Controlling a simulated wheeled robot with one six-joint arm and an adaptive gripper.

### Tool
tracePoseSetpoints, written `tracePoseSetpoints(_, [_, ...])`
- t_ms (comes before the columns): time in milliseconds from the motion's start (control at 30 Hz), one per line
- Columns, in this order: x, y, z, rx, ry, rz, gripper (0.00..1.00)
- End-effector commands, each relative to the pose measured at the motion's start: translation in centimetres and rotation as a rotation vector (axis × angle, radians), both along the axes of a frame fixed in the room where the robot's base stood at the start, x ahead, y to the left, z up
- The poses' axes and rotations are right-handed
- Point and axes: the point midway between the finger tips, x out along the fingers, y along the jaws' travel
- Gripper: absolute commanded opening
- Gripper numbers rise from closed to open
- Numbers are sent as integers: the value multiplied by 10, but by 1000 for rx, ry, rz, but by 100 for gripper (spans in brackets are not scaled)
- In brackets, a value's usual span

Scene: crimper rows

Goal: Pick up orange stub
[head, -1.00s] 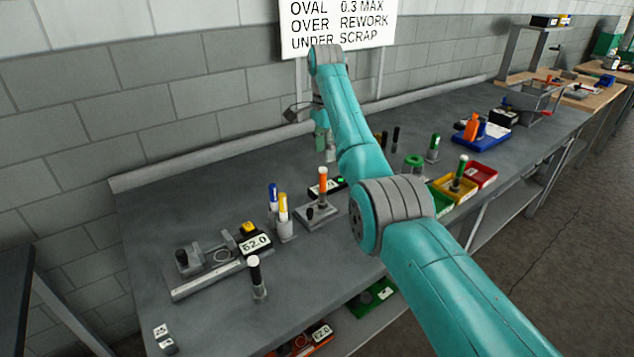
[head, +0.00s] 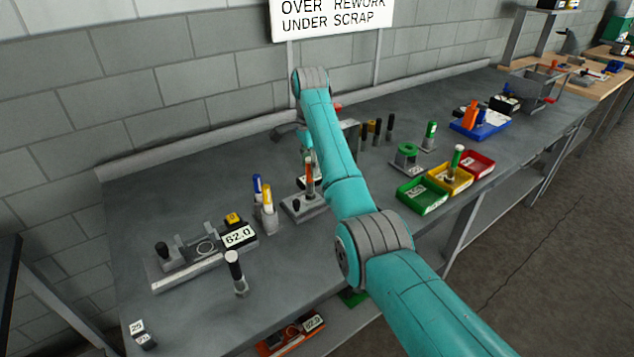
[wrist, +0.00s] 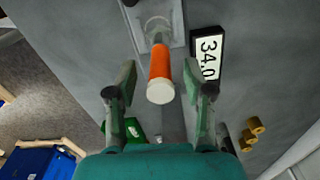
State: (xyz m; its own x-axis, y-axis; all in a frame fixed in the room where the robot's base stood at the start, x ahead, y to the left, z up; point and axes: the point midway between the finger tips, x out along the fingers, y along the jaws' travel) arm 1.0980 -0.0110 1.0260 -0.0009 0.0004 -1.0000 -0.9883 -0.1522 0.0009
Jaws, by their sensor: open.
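The orange stub (wrist: 161,63), an orange cylinder with a white end, stands in a grey gauge block (wrist: 172,12) in the wrist view. In the head view the stub (head: 310,174) is partly covered by my gripper and arm. My gripper (wrist: 161,82) is open and empty. Its two fingers lie left and right of the stub in the wrist view, with a gap on each side. In the head view my gripper (head: 307,148) is at the stub's upper end. Whether any finger touches it is hidden there.
A display reading 34.0 (wrist: 208,58) sits right beside the stub. A holder with blue and yellow markers (head: 266,219) stands to the left. Green (head: 421,207), yellow and red bins are to the right. Dark upright pieces (head: 376,132) stand behind my arm.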

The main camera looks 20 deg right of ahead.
Motion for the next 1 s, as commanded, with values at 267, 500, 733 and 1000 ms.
tracePoseSetpoints(267, [-6, 9, -16, 0, -1, -2, 52])
tracePoseSetpoints(500, [-6, 8, -16, 0, -1, -2, 35])
tracePoseSetpoints(733, [-6, 8, -16, 0, -1, -2, 0])
tracePoseSetpoints(1000, [-6, 8, -16, 0, -2, -2, 0])
